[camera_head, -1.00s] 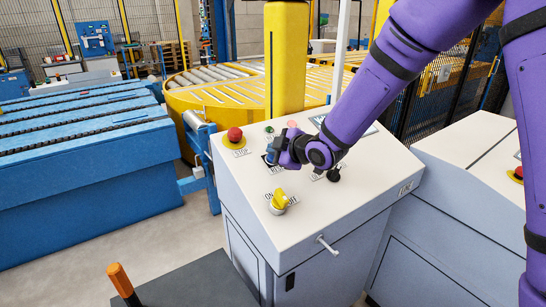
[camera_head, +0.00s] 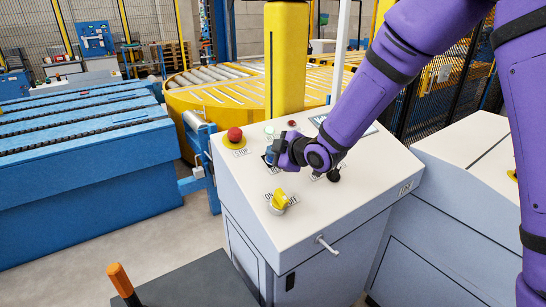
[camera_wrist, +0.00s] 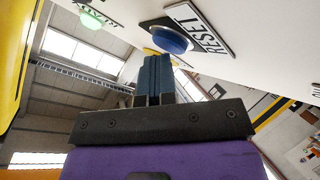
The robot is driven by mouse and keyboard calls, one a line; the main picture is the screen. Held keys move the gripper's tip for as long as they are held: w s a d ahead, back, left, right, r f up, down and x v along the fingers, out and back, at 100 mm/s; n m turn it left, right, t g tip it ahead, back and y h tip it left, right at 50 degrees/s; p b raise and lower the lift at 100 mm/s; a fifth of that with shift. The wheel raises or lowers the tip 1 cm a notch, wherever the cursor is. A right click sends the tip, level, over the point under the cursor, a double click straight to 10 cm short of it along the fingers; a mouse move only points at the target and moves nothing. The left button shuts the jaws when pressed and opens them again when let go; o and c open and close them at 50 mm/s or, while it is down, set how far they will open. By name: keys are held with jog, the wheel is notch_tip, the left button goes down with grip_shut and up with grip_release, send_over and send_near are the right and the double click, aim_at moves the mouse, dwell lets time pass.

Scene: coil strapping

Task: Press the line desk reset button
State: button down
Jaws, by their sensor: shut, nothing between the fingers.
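The blue reset button (camera_wrist: 170,40) sits in a round metal collar beside a white RESET label (camera_wrist: 200,28) in the wrist view. My gripper (camera_wrist: 158,60) is shut and empty. Its fingertips are right in front of the button's near edge; I cannot tell whether they touch it. In the head view my gripper (camera_head: 271,154) is over the sloped top of the white line desk (camera_head: 330,215), and it largely hides the button there.
A red STOP button (camera_head: 235,134) on yellow stands left of my gripper, and a yellow ON/OFF switch (camera_head: 279,199) in front of it. A pale green lamp (camera_head: 269,130) and a dark red lamp (camera_head: 292,124) are behind. A yellow post (camera_head: 285,60) rises behind the desk.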

jog(key=shift+s+d+r, duration=0.1)
jog(key=shift+s+r, duration=0.05)
jog(key=shift+r, duration=0.25)
jog(key=shift+s+d+r, duration=0.1)
jog(key=shift+r, duration=0.3)
jog(key=shift+r, duration=0.1)
jog(key=shift+s+d+r, duration=0.15)
jog(key=shift+s+r, duration=0.1)
jog(key=shift+r, duration=0.5)
jog(key=shift+s+d+r, duration=0.2)
jog(key=shift+s+r, duration=0.05)
jog(key=shift+r, duration=0.5)
jog(key=shift+s+d+r, duration=0.15)
jog(key=shift+s+r, duration=0.1)
jog(key=shift+r, duration=0.5)
